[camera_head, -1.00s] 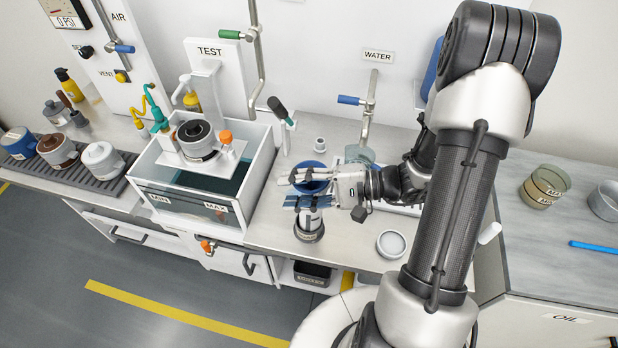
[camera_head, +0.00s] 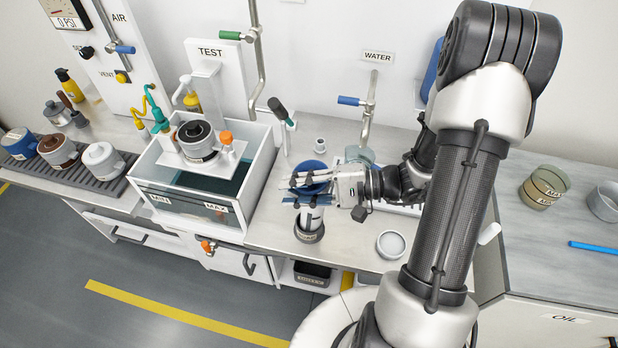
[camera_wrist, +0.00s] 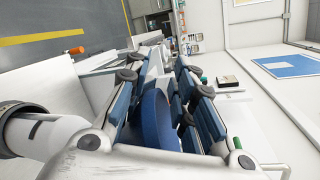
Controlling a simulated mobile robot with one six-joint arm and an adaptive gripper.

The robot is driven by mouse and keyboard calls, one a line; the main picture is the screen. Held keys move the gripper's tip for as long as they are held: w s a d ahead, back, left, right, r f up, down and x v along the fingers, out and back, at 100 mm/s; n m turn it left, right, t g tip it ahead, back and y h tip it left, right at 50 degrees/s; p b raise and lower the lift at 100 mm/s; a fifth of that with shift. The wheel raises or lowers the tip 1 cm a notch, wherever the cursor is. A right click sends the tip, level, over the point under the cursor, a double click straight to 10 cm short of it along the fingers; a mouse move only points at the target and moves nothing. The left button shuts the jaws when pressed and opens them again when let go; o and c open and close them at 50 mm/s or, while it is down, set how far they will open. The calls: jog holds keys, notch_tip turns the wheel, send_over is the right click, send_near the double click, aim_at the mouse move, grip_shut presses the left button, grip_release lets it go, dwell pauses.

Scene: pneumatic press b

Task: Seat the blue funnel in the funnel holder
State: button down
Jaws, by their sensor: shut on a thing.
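The blue funnel (camera_head: 313,166) is between the fingers of my gripper (camera_head: 300,190), and its round blue rim shows above them in the head view. In the wrist view the blue funnel (camera_wrist: 157,118) lies between the two blue-padded fingers of my gripper (camera_wrist: 155,85), which are shut on it. A white upright cylinder on a dark round base, apparently the funnel holder (camera_head: 309,234), stands on the counter just below my gripper. It also shows at the left of the wrist view (camera_wrist: 35,135). The fingers hide the funnel's lower part, so I cannot tell whether it touches the holder.
A clear-walled test tank (camera_head: 262,170) stands to the left. A small white dish (camera_head: 391,243) sits to the right near the front edge. A water pipe with a blue handle (camera_head: 350,100) is on the wall behind. Some counter in front of the tank's right side is clear.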

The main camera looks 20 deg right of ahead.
jog(key=shift+r+p, duration=1.3)
jog(key=shift+r, duration=0.8)
jog(key=c, duration=1.6)
grip_release()
jog(key=shift+o, duration=0.2)
jog(key=v, duration=1.2)
jog(key=shift+s, duration=0.1)
